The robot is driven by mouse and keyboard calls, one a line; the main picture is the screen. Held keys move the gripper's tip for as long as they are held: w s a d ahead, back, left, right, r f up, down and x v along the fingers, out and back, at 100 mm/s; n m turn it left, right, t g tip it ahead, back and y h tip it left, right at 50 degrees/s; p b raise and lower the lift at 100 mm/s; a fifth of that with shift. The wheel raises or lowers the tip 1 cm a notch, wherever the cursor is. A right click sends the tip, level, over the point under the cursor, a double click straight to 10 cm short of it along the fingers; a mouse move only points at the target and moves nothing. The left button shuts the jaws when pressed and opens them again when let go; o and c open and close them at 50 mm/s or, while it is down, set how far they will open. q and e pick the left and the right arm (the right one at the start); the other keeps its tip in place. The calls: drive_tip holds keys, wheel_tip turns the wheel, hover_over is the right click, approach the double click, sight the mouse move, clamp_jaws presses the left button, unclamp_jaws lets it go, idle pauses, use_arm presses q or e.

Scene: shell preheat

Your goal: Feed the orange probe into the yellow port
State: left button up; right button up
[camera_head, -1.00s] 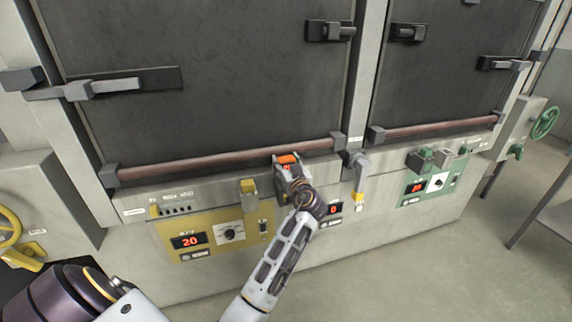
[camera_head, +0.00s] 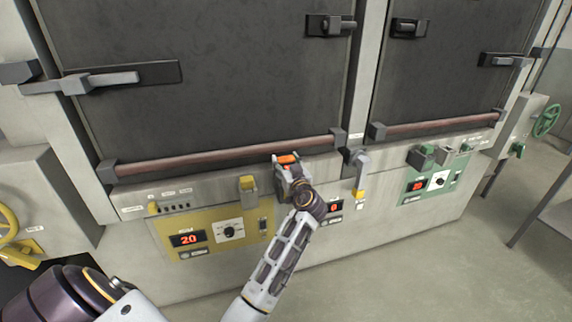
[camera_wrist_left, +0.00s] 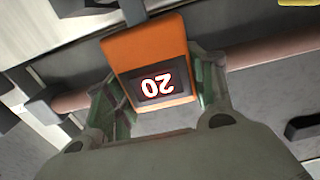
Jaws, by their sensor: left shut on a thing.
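The orange probe (camera_head: 287,160) is a box-shaped piece with a dark display, reading 20 upside down in the left wrist view (camera_wrist_left: 150,60). My left gripper (camera_head: 286,172) is shut on it, with a green-grey finger on each side in the wrist view. It holds the probe in front of the oven's lower edge, below the reddish bar. A yellow block (camera_head: 248,186) sits on the ledge above the yellow panel, a short way left of the probe and apart from it. I cannot tell whether this block is the yellow port; no opening shows clearly. My right gripper is not in view.
The yellow panel (camera_head: 206,232) has a display reading 20 and a knob. A grey-and-yellow lever (camera_head: 360,176) stands right of the gripper. The green panel (camera_head: 434,187) with green and grey blocks is farther right. The reddish bar (camera_head: 230,157) crosses above the ledge.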

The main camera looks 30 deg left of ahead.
use_arm(q)
drive_tip(key=o, duration=1.2)
drive_tip(key=v, duration=1.2)
idle(0.5)
